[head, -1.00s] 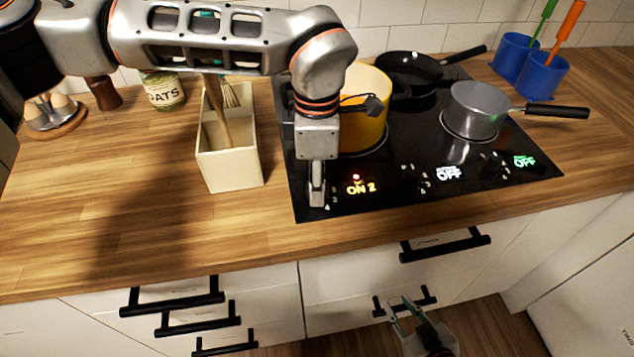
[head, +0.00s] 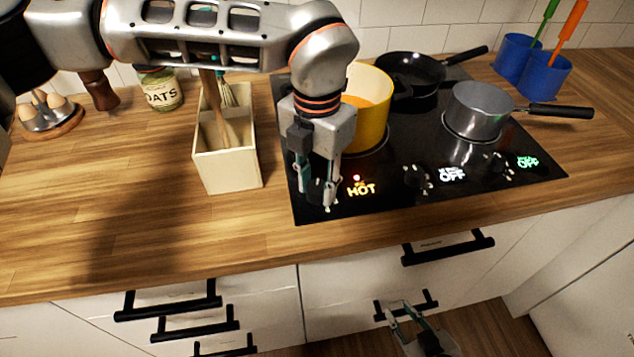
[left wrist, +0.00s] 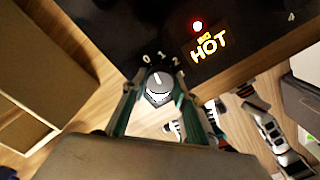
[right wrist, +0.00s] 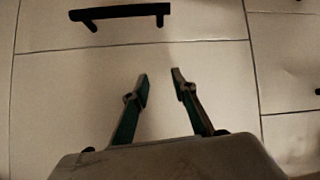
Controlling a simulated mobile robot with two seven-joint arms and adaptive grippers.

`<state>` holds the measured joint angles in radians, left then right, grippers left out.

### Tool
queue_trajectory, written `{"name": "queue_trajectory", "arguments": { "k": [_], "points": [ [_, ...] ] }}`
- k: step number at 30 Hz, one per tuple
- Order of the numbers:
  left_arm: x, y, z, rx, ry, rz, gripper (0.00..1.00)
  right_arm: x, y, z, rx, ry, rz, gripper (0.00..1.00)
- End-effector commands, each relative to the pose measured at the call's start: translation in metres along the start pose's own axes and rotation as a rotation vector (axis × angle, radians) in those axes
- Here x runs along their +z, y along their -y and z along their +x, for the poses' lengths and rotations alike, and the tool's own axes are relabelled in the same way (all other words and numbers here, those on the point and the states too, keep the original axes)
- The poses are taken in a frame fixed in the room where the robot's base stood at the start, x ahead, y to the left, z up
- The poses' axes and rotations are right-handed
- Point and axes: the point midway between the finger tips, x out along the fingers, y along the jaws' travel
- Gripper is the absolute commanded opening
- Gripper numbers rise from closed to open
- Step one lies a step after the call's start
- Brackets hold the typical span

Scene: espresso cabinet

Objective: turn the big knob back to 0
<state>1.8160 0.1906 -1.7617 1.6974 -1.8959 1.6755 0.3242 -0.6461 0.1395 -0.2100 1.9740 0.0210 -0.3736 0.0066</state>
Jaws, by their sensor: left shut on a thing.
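The big knob (left wrist: 158,89) is a round dark dial with a pale face and a white mark, on the cooktop's front left corner. The mark points up toward the 0 and 1 printed above it; I cannot tell exactly which. My left gripper (head: 317,198) reaches down from above with one finger on each side of the knob, shut on it. The display (head: 361,188) beside it reads HOT with a red light. My right gripper (right wrist: 162,84) is open and empty, low in front of the white drawers.
A yellow pot (head: 370,108) stands just behind my left gripper. A grey saucepan (head: 477,110) and a black pan (head: 411,72) are on the cooktop (head: 400,199). A cream utensil box (head: 229,170) stands to the left. The counter front is clear.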

Motion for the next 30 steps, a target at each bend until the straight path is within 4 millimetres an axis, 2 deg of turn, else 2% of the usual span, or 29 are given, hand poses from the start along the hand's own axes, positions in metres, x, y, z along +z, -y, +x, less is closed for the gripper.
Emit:
{"name": "queue_trajectory", "arguments": {
  "k": [12, 30],
  "points": [
    [0.0008, -0.0004, -0.0018, 0.000, 0.003, -0.223, 0.07, 0.0004, -0.0011, 0.0012, 0.002, -0.001, -0.003, 0.27],
    [0.0012, -0.0004, -0.0023, 0.000, 0.004, -0.265, 0.07, -0.0005, -0.0015, 0.0014, 0.003, -0.003, -0.003, 0.27]
  ]
}}
